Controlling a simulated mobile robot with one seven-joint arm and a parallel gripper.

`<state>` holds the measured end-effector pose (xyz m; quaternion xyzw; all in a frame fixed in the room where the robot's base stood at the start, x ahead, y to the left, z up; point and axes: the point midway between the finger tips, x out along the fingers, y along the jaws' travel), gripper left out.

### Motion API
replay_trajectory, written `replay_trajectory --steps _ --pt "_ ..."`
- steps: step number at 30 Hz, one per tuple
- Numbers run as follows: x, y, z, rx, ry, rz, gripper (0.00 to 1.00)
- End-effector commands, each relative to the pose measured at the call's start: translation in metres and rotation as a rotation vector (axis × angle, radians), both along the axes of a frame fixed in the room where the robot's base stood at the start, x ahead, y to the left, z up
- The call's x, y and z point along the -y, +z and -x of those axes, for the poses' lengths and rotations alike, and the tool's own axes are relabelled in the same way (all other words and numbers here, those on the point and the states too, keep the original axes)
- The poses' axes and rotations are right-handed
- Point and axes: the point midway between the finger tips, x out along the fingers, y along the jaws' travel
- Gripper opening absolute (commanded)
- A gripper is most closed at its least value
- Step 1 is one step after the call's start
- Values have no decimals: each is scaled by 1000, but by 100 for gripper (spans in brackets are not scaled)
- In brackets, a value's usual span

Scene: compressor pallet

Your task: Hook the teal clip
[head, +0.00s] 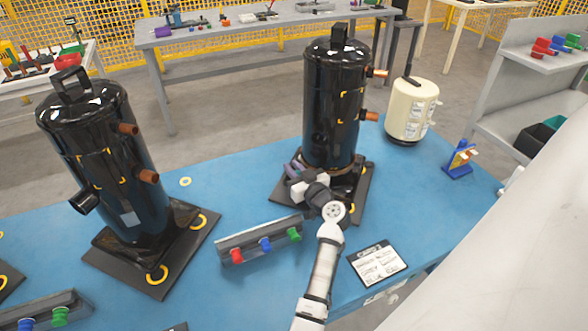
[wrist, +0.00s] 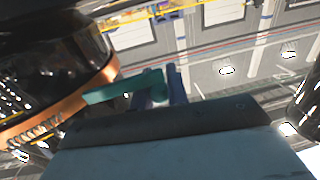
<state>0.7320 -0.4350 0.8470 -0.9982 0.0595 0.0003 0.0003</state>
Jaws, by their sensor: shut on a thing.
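The teal clip (wrist: 122,89) shows in the wrist view as a short bar. Its right end is between the fingers of my gripper (wrist: 163,86), which is shut on it. Its left end overlaps the edge of a copper-coloured band (wrist: 70,108) around a black compressor; I cannot tell whether it touches or is hooked there. In the head view my gripper (head: 296,170) is at the left side of the base of the middle black compressor (head: 334,100). The clip cannot be made out there. The band (head: 350,178) shows partly behind my wrist.
The compressor stands on a dark plate on the blue table (head: 215,292). A grey rack (head: 250,252) with red, blue and green pieces lies in front. Another black compressor (head: 110,165) stands left, a cream tank (head: 410,108) right. A label card (head: 377,262) lies beside my arm.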

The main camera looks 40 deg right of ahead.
Motion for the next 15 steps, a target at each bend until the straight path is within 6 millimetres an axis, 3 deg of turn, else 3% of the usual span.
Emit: replay_trajectory --steps 15 --pt "11 1 -14 -4 -274 -2 0"
